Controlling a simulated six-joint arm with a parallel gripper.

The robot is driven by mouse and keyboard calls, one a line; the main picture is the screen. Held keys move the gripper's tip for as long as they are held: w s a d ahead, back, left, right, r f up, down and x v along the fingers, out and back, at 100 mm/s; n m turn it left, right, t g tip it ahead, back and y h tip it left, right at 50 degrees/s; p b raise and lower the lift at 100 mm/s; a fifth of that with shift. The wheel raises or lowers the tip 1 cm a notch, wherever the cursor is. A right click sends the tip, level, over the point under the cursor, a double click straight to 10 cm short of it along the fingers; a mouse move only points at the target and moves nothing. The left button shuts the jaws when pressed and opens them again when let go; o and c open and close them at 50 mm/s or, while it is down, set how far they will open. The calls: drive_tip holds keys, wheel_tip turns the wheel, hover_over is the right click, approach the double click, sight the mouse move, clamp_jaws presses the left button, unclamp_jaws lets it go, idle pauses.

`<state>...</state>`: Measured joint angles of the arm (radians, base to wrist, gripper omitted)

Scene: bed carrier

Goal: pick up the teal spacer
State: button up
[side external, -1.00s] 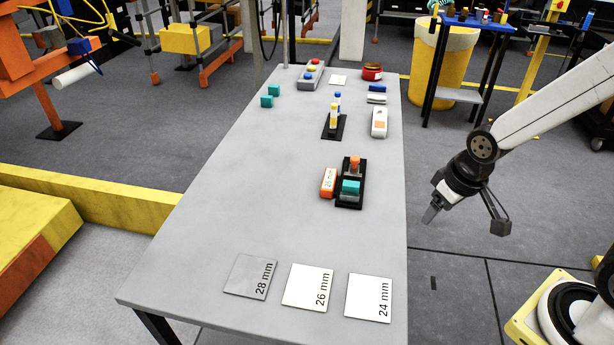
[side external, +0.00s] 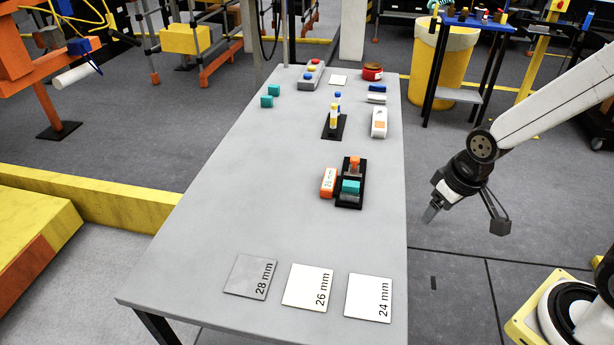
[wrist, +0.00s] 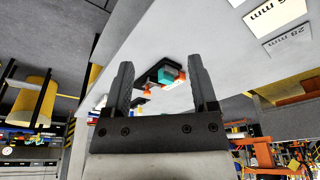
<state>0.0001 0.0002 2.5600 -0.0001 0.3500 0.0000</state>
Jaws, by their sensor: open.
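A teal block (side external: 350,187) sits in the near part of a black holder (side external: 348,203) on the grey table. An orange piece (side external: 355,163) stands in the holder's far part. Two more teal blocks, one nearer (side external: 267,101) and one farther (side external: 273,89), lie at the table's back left. Which block is the named spacer I cannot tell. My gripper (side external: 431,214) is open and empty, off the table's right edge. In the wrist view my gripper (wrist: 160,62) shows both fingers apart, with the teal block (wrist: 168,73) seen beyond, between them.
An orange box (side external: 328,183) lies left of the holder. Plates marked 28 mm (side external: 249,277), 26 mm (side external: 307,287) and 24 mm (side external: 368,297) lie at the front. A second holder (side external: 333,127) and a white device (side external: 379,122) stand farther back. The table's left middle is clear.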

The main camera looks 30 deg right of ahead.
sight(351, 190)
drive_tip(key=shift+o, duration=0.4)
